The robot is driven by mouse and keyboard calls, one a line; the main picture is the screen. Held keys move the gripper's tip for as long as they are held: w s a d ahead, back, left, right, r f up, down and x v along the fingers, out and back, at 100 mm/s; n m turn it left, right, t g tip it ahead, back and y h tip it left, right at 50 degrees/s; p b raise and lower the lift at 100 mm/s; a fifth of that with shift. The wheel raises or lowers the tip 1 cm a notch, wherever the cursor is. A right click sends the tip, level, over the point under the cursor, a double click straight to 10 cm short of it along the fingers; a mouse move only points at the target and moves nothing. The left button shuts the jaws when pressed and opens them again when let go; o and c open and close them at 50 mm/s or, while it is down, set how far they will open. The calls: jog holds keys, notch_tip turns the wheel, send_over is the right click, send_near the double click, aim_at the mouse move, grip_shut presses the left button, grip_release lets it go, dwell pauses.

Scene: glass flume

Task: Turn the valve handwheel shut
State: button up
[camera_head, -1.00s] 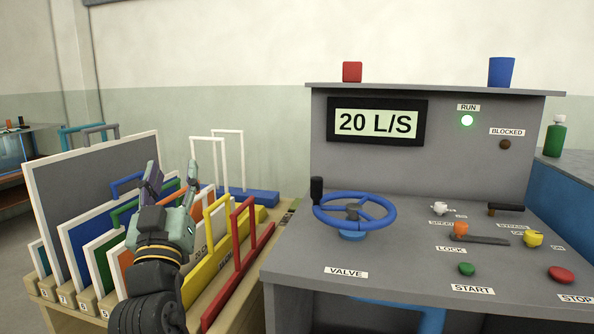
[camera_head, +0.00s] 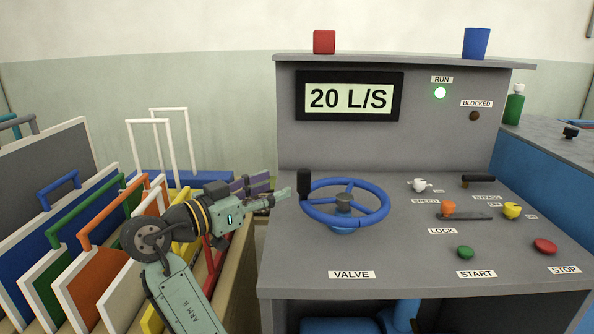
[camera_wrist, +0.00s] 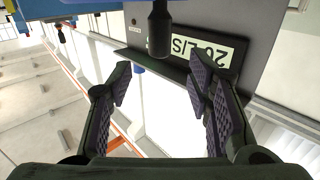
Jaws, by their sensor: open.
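The blue valve handwheel (camera_head: 376,218) lies nearly flat on its hub above the grey console, over the VALVE label. Its black upright knob (camera_head: 304,184) stands at the left of the rim. My gripper (camera_head: 278,191) is just left of the knob, pointing right towards it, and is apart from it. In the wrist view my gripper (camera_wrist: 160,85) has its fingers spread with nothing between them. The black knob (camera_wrist: 159,30) hangs ahead of the gap at the top of that view. The display (camera_head: 349,97) reads 20 L/S and the green RUN lamp (camera_head: 440,93) is lit.
Several coloured framed panels (camera_head: 90,245) stand in a rack at the left, below and behind my arm. The console (camera_head: 400,258) carries a START button (camera_head: 466,252), a STOP button (camera_head: 545,246) and small knobs. A red block (camera_head: 324,42) and blue cup (camera_head: 476,43) sit on top.

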aim_at(298, 177)
jog(key=p+x, duration=0.2)
jog(key=x, duration=0.7)
jog(key=shift+w+d+p, duration=0.2)
jog(key=shift+d+p, duration=0.1)
jog(key=shift+c, duration=0.6)
grip_shut()
